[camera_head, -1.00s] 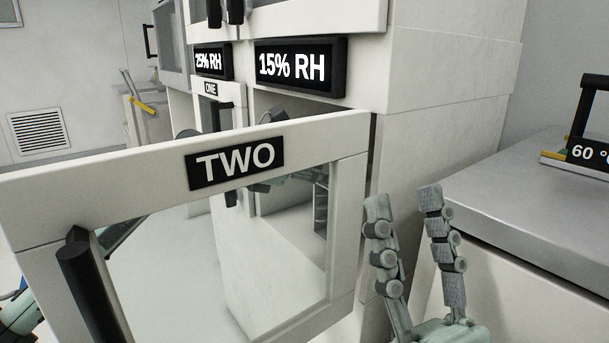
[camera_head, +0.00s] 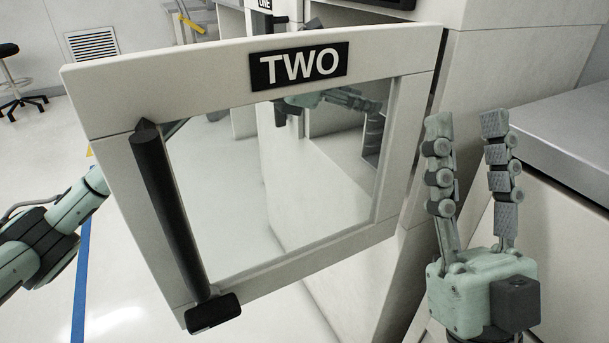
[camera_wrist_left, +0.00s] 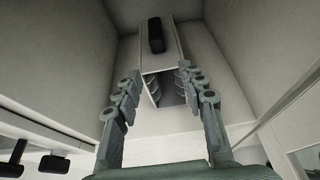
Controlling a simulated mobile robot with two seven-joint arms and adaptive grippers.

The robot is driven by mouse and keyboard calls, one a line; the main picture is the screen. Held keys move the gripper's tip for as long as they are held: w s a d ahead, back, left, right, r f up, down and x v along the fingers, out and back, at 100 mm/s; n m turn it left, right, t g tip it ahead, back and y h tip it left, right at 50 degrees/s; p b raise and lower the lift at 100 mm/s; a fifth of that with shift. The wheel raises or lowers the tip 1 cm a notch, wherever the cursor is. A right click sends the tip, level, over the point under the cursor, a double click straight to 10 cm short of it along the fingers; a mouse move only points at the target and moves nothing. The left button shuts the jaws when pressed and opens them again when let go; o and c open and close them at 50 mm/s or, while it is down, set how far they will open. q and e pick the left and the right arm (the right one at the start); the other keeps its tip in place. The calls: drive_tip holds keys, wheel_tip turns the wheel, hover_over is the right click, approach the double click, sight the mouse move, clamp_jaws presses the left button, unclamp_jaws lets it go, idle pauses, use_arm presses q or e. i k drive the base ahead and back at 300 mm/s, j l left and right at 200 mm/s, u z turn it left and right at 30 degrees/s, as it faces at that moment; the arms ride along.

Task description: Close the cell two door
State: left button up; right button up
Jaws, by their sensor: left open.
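The cell two door (camera_head: 415,100) is a white framed door with a window and a black TWO label. It stands swung open in the head view, its black bar handle (camera_head: 170,210) at the left side. My left arm passes behind the door; its gripper (camera_head: 335,98) shows small through the window, near the cell. In the left wrist view my left gripper (camera_wrist_left: 160,72) is open and empty between pale walls, facing a dark opening (camera_wrist_left: 165,88). My right gripper (camera_head: 467,118) is open and empty, upright just right of the door's hinge side.
A grey-topped counter (camera_head: 560,130) stands close on the right, beside my right gripper. A white cabinet (camera_head: 510,65) rises behind the door. Clear floor lies at the left, with a blue floor line (camera_head: 82,270) and a stool (camera_head: 12,80) farther back.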

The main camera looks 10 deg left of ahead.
sight(120, 104)
drive_tip(key=k+j, duration=0.15)
drive_tip(key=j, duration=0.15)
drive_tip(key=k+j, duration=0.15)
drive_tip(key=j, duration=0.2)
drive_tip(key=k+j, duration=0.1)
drive_tip(key=j, duration=0.2)
drive_tip(key=k+j, duration=0.15)
drive_tip(key=j, duration=0.15)
